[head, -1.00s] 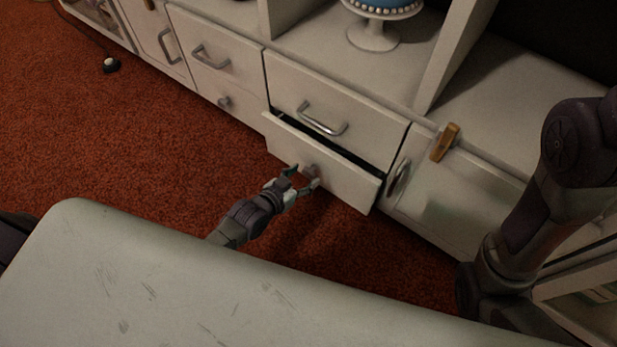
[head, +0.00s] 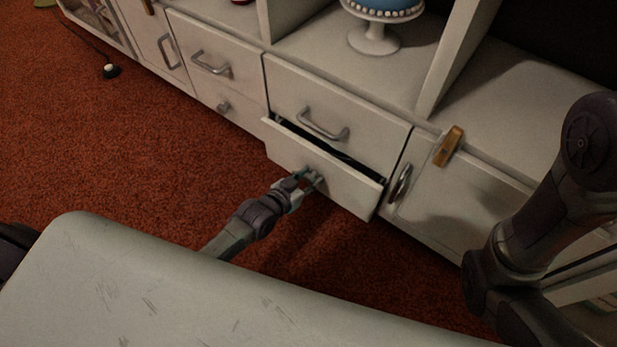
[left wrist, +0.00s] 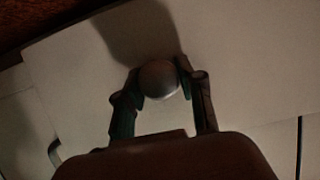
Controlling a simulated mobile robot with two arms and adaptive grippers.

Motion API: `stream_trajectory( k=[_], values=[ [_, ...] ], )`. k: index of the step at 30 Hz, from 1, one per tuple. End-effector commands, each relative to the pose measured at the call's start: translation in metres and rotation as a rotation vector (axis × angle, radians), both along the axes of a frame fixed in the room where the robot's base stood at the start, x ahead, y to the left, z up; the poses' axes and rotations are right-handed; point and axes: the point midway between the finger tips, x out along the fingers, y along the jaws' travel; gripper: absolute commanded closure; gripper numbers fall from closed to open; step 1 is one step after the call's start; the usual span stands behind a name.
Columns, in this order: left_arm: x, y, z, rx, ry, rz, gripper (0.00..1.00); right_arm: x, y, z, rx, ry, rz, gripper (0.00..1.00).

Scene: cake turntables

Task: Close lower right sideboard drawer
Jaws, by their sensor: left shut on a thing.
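The lower right sideboard drawer (head: 340,188) stands partly open in the head view, with a dark gap along its top edge. Its front fills most of the left wrist view (left wrist: 235,60). Its round knob (left wrist: 158,80) sits between the fingers of my left gripper (left wrist: 158,92). In the head view my left gripper (head: 305,180) is at the knob, shut on it, and hides most of it. My right arm (head: 545,200) shows at the right, but its gripper is out of view.
The closed upper drawer (head: 335,105) has a bar handle just above. A cabinet door (head: 450,195) with a wooden block (head: 448,146) at its top stands to the right. A cake stand (head: 374,40) is on the sideboard.

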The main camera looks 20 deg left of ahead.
Motion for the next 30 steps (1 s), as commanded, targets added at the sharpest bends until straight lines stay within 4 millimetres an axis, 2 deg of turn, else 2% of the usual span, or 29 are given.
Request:
stream_trajectory(
  k=[5,14,23,24,28,30],
  values=[
    [0.001,0.000,0.000,0.000,0.000,0.000,1.00,0.000,0.000,0.000,0.000,0.000,0.000,0.83],
    [0.040,-0.014,0.000,0.001,0.000,0.000,1.00,0.001,0.001,-0.001,-0.002,0.004,-0.001,0.83],
    [0.043,-0.015,0.001,0.000,-0.001,0.001,1.00,-0.001,0.000,0.000,-0.002,-0.001,-0.002,0.83],
    [0.043,-0.015,0.001,0.000,-0.002,0.001,0.57,-0.001,0.000,0.000,-0.002,-0.002,-0.002,0.83],
    [0.043,-0.015,0.001,-0.001,-0.003,0.001,0.37,-0.002,0.000,0.000,-0.002,-0.004,-0.001,0.83],
    [0.043,-0.015,0.001,-0.001,-0.004,0.001,0.37,-0.002,0.000,0.000,-0.002,-0.004,-0.001,0.83]
  ],
)
